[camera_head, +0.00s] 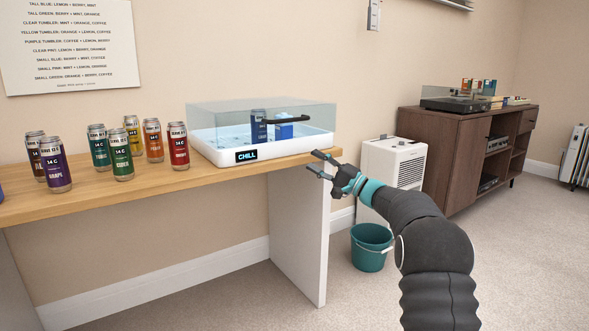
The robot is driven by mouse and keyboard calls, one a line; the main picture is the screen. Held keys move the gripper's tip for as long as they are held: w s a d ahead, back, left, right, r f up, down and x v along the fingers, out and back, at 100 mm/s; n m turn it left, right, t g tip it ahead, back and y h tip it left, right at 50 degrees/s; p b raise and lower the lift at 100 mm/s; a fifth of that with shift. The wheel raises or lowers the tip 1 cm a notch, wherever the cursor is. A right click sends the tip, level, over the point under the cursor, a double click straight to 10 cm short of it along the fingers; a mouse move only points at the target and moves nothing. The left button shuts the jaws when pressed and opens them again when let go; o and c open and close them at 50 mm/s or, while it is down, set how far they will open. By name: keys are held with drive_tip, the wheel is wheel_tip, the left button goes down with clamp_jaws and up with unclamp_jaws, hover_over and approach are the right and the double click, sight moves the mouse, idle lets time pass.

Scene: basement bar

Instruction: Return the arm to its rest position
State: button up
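My gripper (322,164) is at the right end of the wooden counter (225,181), near the front right corner of the chill box. Its two fingers are spread apart, with nothing between them. My arm (425,232) reaches up and leftward from the bottom right of the picture. From this view I cannot tell whether the gripper touches the counter edge; it looks to be in front of it.
On the counter stand several cans, with a red one (179,147) nearest the white chill box (205,150). A teal bucket (369,254), a white appliance (394,165) and a brown cabinet (444,157) stand right.

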wheel_tip(320, 180, down, 10)
drive_tip(key=s+a+m+g+h, duration=0.1)
drive_tip(key=s+a+g+h, duration=0.1)
drive_tip(key=h, duration=0.1)
drive_tip(key=s+a+f+g+h+p, duration=0.1)
drive_tip(key=s+f+g+h, duration=0.4)
drive_tip(key=s, duration=0.5)
drive_tip(key=s+d+f+n+g+h+p, duration=0.1)
drive_tip(key=s+d+h, duration=0.15)
drive_tip(key=s, duration=0.85)
drive_tip(key=s+d+f+n+g+h+p, duration=0.1)
drive_tip(key=s+d+n+h+p, duration=0.15)
drive_tip(key=s, duration=0.75)
drive_tip(key=s+d+r+n+t+h+p, duration=0.1)
drive_tip(key=s+r, duration=0.4)
drive_tip(key=s, duration=0.5)
drive_tip(key=s+d+r+n+t+h+p, duration=0.2)
drive_tip(key=s+r+h+p, duration=0.1)
drive_tip(key=s, duration=0.8)
drive_tip(key=shift+s+d+r+h+p, duration=0.25)
drive_tip(key=shift+d+r+h+p, duration=0.15)
drive_tip(key=shift+r+h, duration=0.55)
